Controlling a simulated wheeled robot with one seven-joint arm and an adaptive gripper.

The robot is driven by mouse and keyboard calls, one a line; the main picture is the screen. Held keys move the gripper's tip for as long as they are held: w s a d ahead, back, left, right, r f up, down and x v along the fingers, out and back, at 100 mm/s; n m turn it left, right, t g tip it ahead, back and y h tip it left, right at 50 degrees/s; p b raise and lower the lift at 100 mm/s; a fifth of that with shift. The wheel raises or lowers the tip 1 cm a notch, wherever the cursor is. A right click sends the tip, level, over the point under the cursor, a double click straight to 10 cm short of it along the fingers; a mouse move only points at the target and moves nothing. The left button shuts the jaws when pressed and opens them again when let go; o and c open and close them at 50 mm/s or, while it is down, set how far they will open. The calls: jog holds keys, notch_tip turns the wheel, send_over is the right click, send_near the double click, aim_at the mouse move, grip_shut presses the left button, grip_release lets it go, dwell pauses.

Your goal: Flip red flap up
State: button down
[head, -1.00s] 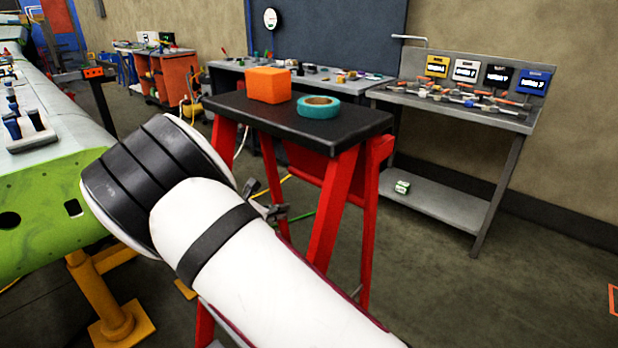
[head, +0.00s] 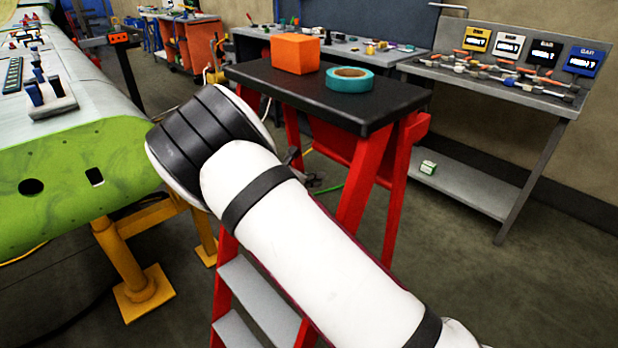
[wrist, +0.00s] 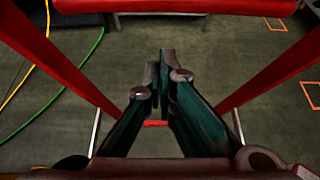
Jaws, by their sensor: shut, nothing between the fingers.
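My gripper (wrist: 162,80) is shut and empty in the wrist view. It points over grey floor between red stepladder legs. In the head view my own arm hides most of it; a small dark part (head: 305,174) shows by the stepladder. I cannot make out a red flap for certain. Small red parts (head: 28,41) sit on the far top of the wing (head: 70,150) at the left, too small to tell their shape. A grey block with blue levers (head: 48,97) sits nearer on the wing. My gripper is well to the right of the wing.
The red stepladder (head: 362,165) with a black top carries an orange box (head: 295,53) and a teal tape roll (head: 349,79). Yellow stands (head: 135,265) hold the wing. A grey bench (head: 490,85) with coloured gauges stands at the right. Floor is clear at the lower right.

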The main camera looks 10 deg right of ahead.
jog(key=w+d, duration=0.4)
jog(key=d, duration=0.2)
jog(key=shift+w+d+f, duration=0.25)
jog(key=shift+w+f, duration=0.1)
jog(key=shift+f, duration=0.1)
jog(key=shift+d, duration=0.1)
